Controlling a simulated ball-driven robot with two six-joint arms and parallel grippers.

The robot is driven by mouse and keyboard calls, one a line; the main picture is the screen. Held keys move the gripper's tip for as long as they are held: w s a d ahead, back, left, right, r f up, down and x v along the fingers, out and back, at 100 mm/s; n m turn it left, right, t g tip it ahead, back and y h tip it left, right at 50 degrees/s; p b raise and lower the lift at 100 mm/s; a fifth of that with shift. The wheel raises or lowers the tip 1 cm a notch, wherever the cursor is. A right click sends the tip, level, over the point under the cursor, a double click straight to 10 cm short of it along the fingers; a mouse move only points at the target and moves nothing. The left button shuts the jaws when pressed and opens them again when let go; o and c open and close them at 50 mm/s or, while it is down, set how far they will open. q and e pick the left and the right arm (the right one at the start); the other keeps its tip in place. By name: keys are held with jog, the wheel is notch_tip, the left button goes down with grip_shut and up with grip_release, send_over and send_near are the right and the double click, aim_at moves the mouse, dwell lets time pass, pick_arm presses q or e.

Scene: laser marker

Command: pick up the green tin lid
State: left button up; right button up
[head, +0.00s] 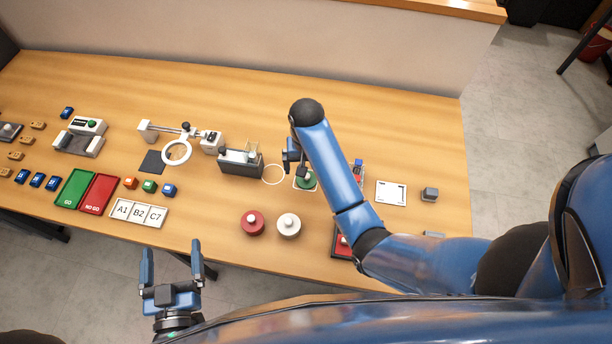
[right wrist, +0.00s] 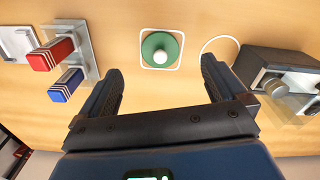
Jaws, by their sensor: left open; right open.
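The green tin lid (right wrist: 160,48) is a round green disc with a pale knob, lying inside a white square outline on the table in the right wrist view. In the head view the green lid (head: 307,182) is partly hidden by my right arm. My right gripper (right wrist: 161,80) is open and empty, its two fingers apart, with the lid beyond the gap between them. My left gripper (head: 172,254) is open and empty in front of the table's near edge. A red lid (head: 252,223) and a white lid (head: 289,225), each with a knob, stand nearer the front edge.
A dark grey device (head: 240,163) and a white ring (head: 274,174) lie left of the green lid. Red (right wrist: 52,54) and blue (right wrist: 67,84) striped blocks sit in a holder close to one right gripper finger. Table space behind the devices is clear.

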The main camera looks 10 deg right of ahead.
aim_at(307, 177)
jog(key=shift+s+f, duration=0.15)
jog(key=shift+f, duration=0.8)
jog(key=shift+w+f, duration=0.4)
jog(key=shift+f, duration=0.15)
jog(key=shift+w+f+p, duration=0.1)
jog(key=shift+f+p, duration=0.15)
jog(key=shift+p, duration=0.1)
jog(key=f, duration=0.2)
jog(key=f+p, duration=0.1)
jog(key=shift+s+d+f, duration=0.15)
jog(key=shift+s+f, duration=0.1)
jog(key=shift+f, duration=0.3)
pick_arm(q)
jog(key=shift+w+r, duration=0.25)
jog(key=shift+r, duration=0.7)
pick_arm(e)
jog(key=shift+w+f, duration=0.2)
jog(key=c, duration=1.1)
pick_arm(q)
jog(key=shift+r, duration=0.1)
pick_arm(e)
jog(key=shift+r, duration=0.15)
